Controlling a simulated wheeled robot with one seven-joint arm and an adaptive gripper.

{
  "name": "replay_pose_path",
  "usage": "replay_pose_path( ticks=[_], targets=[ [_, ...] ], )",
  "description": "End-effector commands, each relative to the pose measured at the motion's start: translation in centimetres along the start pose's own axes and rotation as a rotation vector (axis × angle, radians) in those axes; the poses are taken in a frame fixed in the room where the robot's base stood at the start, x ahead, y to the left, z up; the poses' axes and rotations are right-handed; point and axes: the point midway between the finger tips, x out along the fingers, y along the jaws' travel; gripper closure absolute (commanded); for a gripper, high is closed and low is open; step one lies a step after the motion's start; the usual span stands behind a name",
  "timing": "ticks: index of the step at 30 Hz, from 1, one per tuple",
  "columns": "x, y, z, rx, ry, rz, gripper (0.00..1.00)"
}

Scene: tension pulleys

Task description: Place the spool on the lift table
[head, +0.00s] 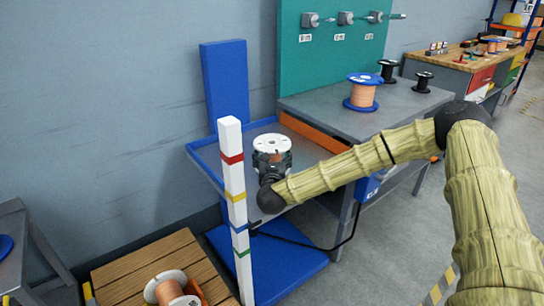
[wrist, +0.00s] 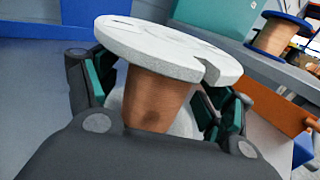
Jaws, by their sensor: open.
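The spool (head: 272,143) has white flanges and copper-coloured wire. It stands upright on the grey, blue-rimmed top of the lift table (head: 308,152), as far as I can see. My gripper (head: 273,164) is at the spool, low over the table top. In the wrist view the spool (wrist: 155,98) sits between the fingers of my gripper (wrist: 160,105), which are open on either side of it. The white top flange hides parts of the fingers, and the palm hides much of the lower flange. Contact between fingers and spool cannot be made out.
A striped white post (head: 236,205) stands in front of the lift table. Another white-flanged spool (head: 170,291) lies on a wooden pallet (head: 150,262). A grey bench (head: 320,103) behind holds a blue-flanged spool (head: 363,92) and two black ones. An orange strip (head: 312,133) edges the bench.

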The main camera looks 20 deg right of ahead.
Motion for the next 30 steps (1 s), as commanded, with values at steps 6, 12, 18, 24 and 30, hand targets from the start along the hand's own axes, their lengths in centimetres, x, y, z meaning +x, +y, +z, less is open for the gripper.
replay_pose_path(
  ticks=[6,12,18,24,30],
  targets=[
    [0.0,0.0,0.3,0.000,0.000,0.000,0.19],
    [-2.1,0.0,0.3,0.001,0.002,0.001,0.19],
    [-5.9,0.1,0.2,0.000,0.003,0.003,0.19],
    [-9.3,0.0,0.2,0.000,0.003,0.002,0.19],
    [-11.4,0.0,0.2,0.000,0.001,0.000,0.19]
  ],
)
